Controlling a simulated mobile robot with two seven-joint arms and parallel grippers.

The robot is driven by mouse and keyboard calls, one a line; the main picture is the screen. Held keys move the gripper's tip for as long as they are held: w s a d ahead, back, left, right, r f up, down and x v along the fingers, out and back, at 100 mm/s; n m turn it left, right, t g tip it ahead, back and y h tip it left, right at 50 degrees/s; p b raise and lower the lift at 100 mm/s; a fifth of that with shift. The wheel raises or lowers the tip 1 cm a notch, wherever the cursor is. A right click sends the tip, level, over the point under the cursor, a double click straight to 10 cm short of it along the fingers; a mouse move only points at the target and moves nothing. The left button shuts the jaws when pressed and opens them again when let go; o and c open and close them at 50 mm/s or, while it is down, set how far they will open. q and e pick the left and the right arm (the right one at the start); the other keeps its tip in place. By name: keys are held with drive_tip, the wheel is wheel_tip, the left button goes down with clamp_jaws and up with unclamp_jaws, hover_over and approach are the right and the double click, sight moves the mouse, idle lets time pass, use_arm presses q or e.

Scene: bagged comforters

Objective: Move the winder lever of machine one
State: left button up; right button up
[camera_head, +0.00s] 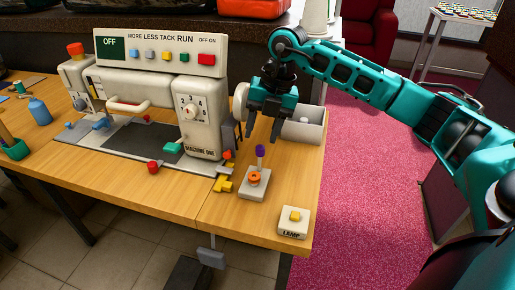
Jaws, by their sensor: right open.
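Machine one (203,125) is a white sewing machine on the wooden table, with a dial on its front and a label reading "MACHINE ONE". To its right on the table is a small grey unit (255,191) with an orange round part (254,177) and a purple-topped post (260,151). The post looks like the winder lever, but I cannot be sure. My right gripper (262,138) is open and empty, pointing down. In the picture it is just above the purple top, apart from it and beside the machine's handwheel. My left gripper is not in view.
A white block labelled "LAMP" (293,222) with a yellow button sits at the front right corner. Yellow and red small parts (223,184) lie left of the grey unit. The table's right edge is close by.

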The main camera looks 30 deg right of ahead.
sight(260, 150)
drive_tip(key=x, duration=0.2)
drive_tip(key=d+x, duration=0.1)
drive_tip(key=x, duration=0.4)
drive_tip(key=shift+d+f+b, duration=0.1)
drive_tip(key=shift+d+b, duration=0.05)
drive_tip(key=shift+b, duration=0.25)
drive_tip(key=shift+c, duration=0.4)
